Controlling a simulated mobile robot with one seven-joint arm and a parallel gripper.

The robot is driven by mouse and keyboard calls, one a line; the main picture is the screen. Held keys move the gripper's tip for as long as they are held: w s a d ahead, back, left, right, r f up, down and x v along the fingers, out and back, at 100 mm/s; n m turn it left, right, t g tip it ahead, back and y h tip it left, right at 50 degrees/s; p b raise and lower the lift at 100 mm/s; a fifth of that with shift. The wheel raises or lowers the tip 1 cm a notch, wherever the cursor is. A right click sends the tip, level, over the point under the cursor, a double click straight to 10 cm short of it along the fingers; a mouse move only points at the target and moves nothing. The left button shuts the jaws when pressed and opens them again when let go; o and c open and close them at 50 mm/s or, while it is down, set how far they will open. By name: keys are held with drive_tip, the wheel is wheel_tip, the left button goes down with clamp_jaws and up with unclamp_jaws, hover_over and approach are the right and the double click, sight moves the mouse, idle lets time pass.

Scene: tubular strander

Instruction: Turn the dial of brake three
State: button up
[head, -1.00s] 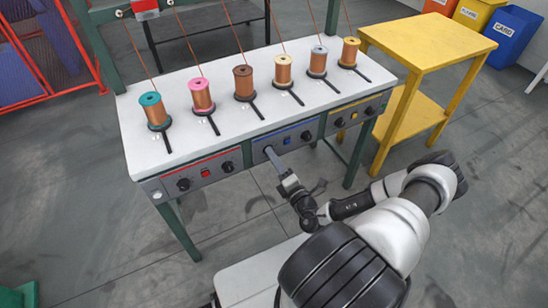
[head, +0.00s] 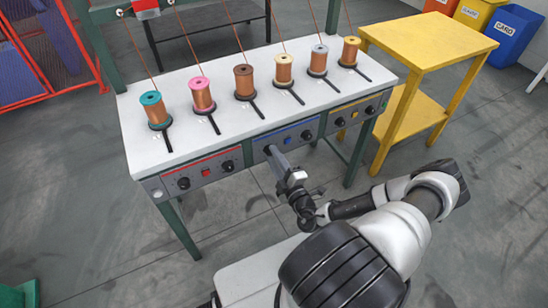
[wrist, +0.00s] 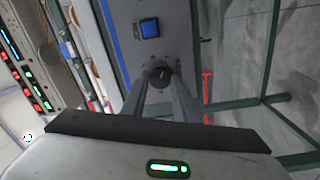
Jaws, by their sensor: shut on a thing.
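The row of brake dials runs along the front edge of the white table. The dial at the left of the blue-striped middle panel (head: 287,137) is the third from the left. My gripper (head: 271,151) is at this dial, which it largely hides in the head view. In the wrist view the black dial (wrist: 162,75) sits between the tips of my two grey fingers (wrist: 160,86), with a light mark on its face. The fingers are shut on it. A blue square button (wrist: 149,27) is beside it on the panel.
The red-striped panel (head: 206,172) with two dials is to the left, and the yellow-striped panel (head: 352,113) to the right. Several copper spools stand on the white table (head: 150,110). A yellow table (head: 430,45) stands at the right. The floor in front is mostly clear.

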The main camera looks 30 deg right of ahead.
drive_tip(key=shift+a, duration=0.1)
idle(0.3)
drive_tip(key=o, duration=1.1)
drive_tip(key=s, duration=1.1)
drive_tip(key=s+p, duration=0.1)
drive_tip(key=s, duration=0.5)
drive_tip(key=shift+s+f, duration=0.2)
drive_tip(key=shift+f, duration=0.15)
